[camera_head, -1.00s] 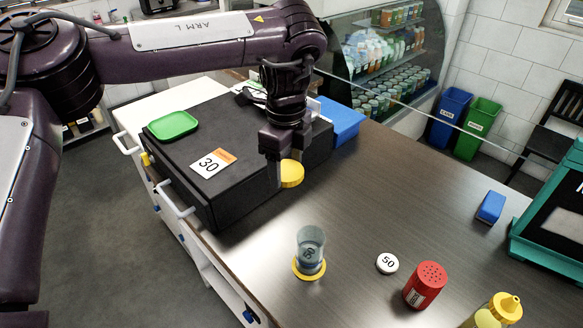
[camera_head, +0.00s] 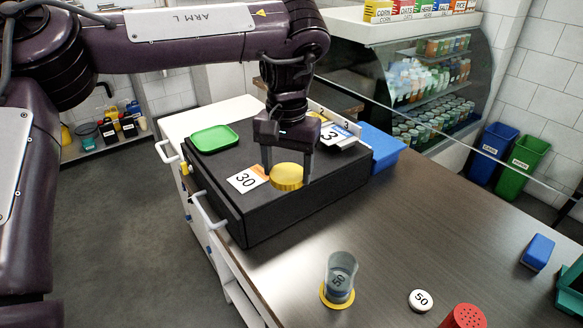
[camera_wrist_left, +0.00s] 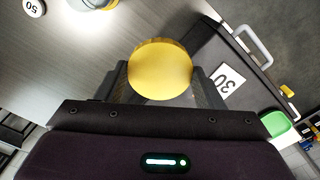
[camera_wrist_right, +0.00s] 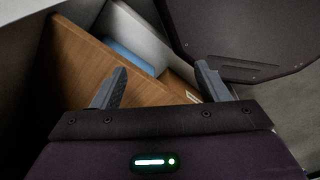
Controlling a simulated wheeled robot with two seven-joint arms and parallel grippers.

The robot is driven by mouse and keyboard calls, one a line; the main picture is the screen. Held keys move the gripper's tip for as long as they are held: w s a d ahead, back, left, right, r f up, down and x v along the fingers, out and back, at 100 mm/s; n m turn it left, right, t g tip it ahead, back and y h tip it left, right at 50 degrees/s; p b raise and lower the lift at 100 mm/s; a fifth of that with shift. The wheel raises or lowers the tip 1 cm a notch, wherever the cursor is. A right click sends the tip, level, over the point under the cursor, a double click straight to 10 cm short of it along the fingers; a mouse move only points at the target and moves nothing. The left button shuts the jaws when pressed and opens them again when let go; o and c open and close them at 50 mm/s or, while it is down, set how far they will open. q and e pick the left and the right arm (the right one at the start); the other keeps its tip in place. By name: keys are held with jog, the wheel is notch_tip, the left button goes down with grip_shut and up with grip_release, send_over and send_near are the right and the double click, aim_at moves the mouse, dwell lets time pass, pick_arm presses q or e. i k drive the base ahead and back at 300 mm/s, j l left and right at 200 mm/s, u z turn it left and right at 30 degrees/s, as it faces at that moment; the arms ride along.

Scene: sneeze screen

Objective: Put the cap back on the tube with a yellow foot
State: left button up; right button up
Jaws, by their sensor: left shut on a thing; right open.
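The tube (camera_head: 341,272) stands upright on its yellow foot (camera_head: 337,296) on the dark table; a 50 shows on it. The tube's edge also shows at the top of the left wrist view (camera_wrist_left: 95,5). My left gripper (camera_head: 288,178) is shut on the round yellow cap (camera_head: 287,176), one finger on each side. It holds the cap over the black box, behind and left of the tube. The cap fills the middle of the left wrist view (camera_wrist_left: 160,69). My right gripper (camera_wrist_right: 160,85) is open and empty, away from the tabletop, near brown panels.
The black box (camera_head: 290,215) bears a green tray (camera_head: 214,139) and a 30 card (camera_head: 246,180). A white 50 disc (camera_head: 420,300) and a red shaker (camera_head: 464,317) are right of the tube. A blue block (camera_head: 537,252) lies further right. Table between box and tube is clear.

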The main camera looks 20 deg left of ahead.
aim_at(336, 293)
jog(key=z, duration=0.8)
jog(key=j+z, duration=0.35)
jog(key=k+j+z, duration=0.15)
jog(key=j+z, duration=0.2)
jog(key=k+j+z, duration=0.15)
jog(key=j+z, duration=0.25)
jog(key=k+j+z, duration=0.2)
jog(key=z, duration=0.15)
jog(key=k+j, duration=0.55)
jog(key=j, duration=0.2)
jog(key=z, duration=0.05)
